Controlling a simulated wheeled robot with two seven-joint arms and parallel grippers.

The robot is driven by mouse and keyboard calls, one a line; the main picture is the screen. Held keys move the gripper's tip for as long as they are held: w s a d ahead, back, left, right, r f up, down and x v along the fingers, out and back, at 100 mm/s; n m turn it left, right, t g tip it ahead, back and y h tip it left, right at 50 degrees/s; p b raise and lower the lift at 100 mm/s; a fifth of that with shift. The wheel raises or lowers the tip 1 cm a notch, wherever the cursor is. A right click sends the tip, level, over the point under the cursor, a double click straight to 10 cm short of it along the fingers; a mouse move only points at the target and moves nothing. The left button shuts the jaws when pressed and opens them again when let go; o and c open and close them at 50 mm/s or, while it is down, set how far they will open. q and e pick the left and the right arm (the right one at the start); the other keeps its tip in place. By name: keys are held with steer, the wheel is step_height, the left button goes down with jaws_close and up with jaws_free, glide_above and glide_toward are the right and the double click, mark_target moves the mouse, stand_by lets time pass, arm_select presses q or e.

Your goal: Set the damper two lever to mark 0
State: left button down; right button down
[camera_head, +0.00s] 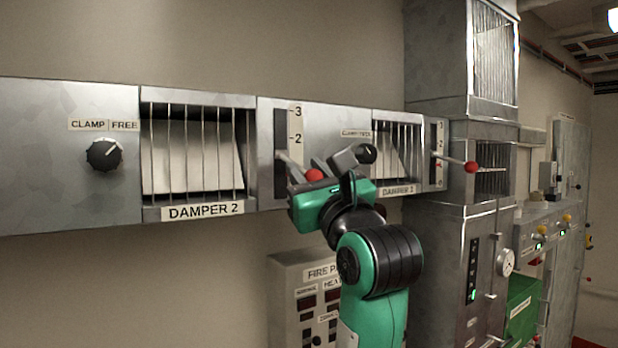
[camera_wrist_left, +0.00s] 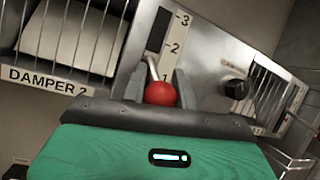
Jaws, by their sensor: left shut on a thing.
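The damper two lever ends in a red knob (camera_head: 314,175), which also shows in the left wrist view (camera_wrist_left: 160,93). Its rod comes out of a dark slot (camera_head: 280,140) right of the damper two louvre. The scale strip (camera_head: 296,130) beside the slot shows marks 3 and 2; the rod leaves the slot a little below mark 2. My left gripper (camera_head: 319,170) is shut on the lever, with a grey finger on each side of the red knob. The gripper hides the scale's lower end in the head view. My right gripper is in neither view.
A clamp knob (camera_head: 104,154) marked CLAMP and FREE sits left of the louvre. Another knob (camera_head: 366,154) and a second red-knobbed lever (camera_head: 470,167) are to the right. A fire panel (camera_head: 290,262) stands below, behind my left arm.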

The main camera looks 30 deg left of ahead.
arm_select(q)
steer(key=f+t+y+b, duration=0.1)
steer(key=b, duration=0.1)
steer(key=a+f+t+y+b, duration=0.1)
steer(key=b, duration=0.1)
steer(key=w+f+m+y+b, duration=0.1)
steer(key=b, duration=0.1)
steer(key=shift+a+f+t, duration=0.35)
steer(key=shift+a+t, duration=0.05)
steer(key=shift+a+f, duration=0.1)
steer(key=shift+a, duration=0.05)
steer(key=c, duration=1.2)
jaws_free()
steer(key=shift+o, duration=0.5)
steer(key=shift+a, duration=0.15)
steer(key=b+v, duration=0.7)
steer(key=v, duration=0.7)
